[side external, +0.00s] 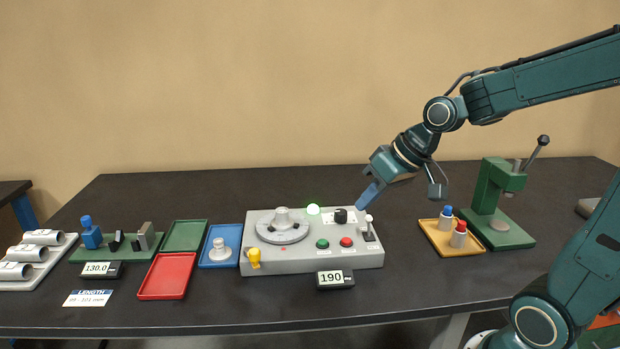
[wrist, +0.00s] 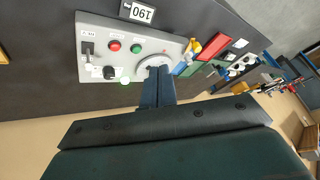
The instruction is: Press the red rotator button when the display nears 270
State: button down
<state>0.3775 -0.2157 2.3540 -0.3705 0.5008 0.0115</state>
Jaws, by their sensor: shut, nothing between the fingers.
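The red button (side external: 346,242) sits on the front right of a grey control box (side external: 290,262), to the right of a green button (side external: 322,244). The red button also shows in the wrist view (wrist: 115,45). The display (side external: 331,279) in front of the box reads 190, and it shows upside down in the wrist view (wrist: 143,12). A round rotator plate (side external: 282,232) is on the box's left half. My gripper (side external: 364,204) is shut and empty, above the box's right rear, apart from the red button. Its fingers (wrist: 158,72) overlap the plate in the wrist view.
A lit green lamp (side external: 313,209), a black knob (side external: 341,216) and an upright lever (side external: 369,228) stand on the box near my gripper. An orange tray (side external: 440,244) with two capped bottles and a green press (side external: 490,205) stand right. Coloured trays (side external: 167,277) lie left.

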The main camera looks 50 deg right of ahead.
aim_at(351, 240)
jog(key=w+d+f+m+t+y, duration=0.1)
jog(key=w+d+f+m+t, duration=0.1)
jog(key=w+d+f, duration=0.4)
jog(key=shift+w+d+m+y, duration=0.3)
jog(key=shift+w+d+m, duration=0.4)
jog(key=shift+w+d, duration=0.8)
jog(key=shift+s+d+f, duration=0.1)
jog(key=shift+s+d, duration=0.1)
jog(key=shift+f, duration=4.35)
jog(key=shift+f, duration=0.9)
jog(key=shift+r, duration=0.9)
